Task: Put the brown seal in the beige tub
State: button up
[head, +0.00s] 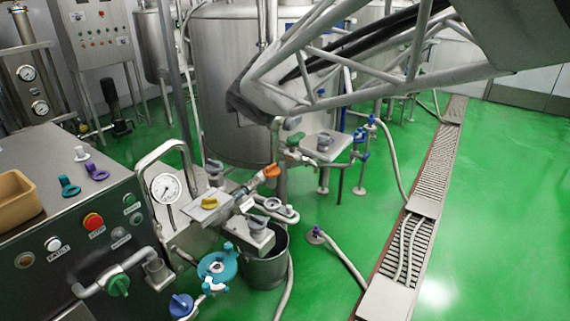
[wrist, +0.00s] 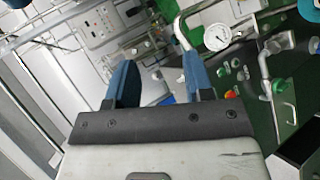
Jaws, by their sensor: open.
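The beige tub (head: 22,211) stands on the top of the metal control cabinet at the left edge of the head view, partly cut off by the frame. I cannot make out a brown seal in either view. A teal seal-like piece (head: 69,187), a purple one (head: 96,172) and a pale one (head: 82,154) lie on the cabinet top beside the tub. My gripper (wrist: 160,82) shows in the wrist view with its two blue fingers apart and nothing between them. I cannot make out its fingers in the head view.
The cabinet front (head: 100,226) carries buttons and a pipe. A pressure gauge (head: 166,188) and curved pipe stand right of it; the gauge also shows in the wrist view (wrist: 217,37). Valves, a steel bucket (head: 266,268) and a large tank (head: 230,65) crowd the middle. Green floor lies open at right.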

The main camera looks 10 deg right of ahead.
jog(key=s+d+f+m+g+h, duration=0.2)
jog(key=s+d+f+m, duration=0.2)
jog(key=s+d+m, duration=0.3)
jog(key=s+d+f+m+g+h, duration=0.1)
jog(key=s+d+f+m+g, duration=0.3)
jog(key=s, duration=0.6)
jog(key=s+d+f+m+g, duration=0.1)
jog(key=s+f+m, duration=0.1)
jog(key=s, duration=0.3)
jog(key=s+d+f+m+g, duration=0.1)
jog(key=s+f+m, duration=0.1)
jog(key=s, duration=0.3)
jog(key=s+d+f+m+g+y, duration=0.1)
jog(key=s+f+m, duration=0.1)
jog(key=s+m, duration=0.2)
jog(key=shift+s+f+m, duration=0.2)
jog(key=shift+s+m, duration=0.1)
jog(key=shift+s, duration=0.6)
